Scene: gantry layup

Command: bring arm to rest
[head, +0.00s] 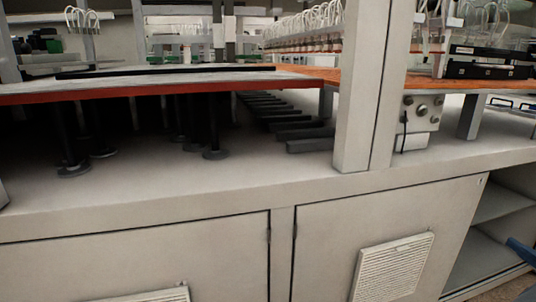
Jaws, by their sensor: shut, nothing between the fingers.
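My gripper is not in the head view, and I make out no part of my arm for sure. A small dark blue piece (521,250) shows at the lower right edge, cut off by the frame. I cannot tell what it belongs to.
A grey machine cabinet (150,225) with vented doors fills the front. A red-edged board (180,82) lies above it, with black posts below. A grey upright post (360,100) stands right of centre. Open shelves (495,200) are at the right. Black boxes (488,70) stand behind.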

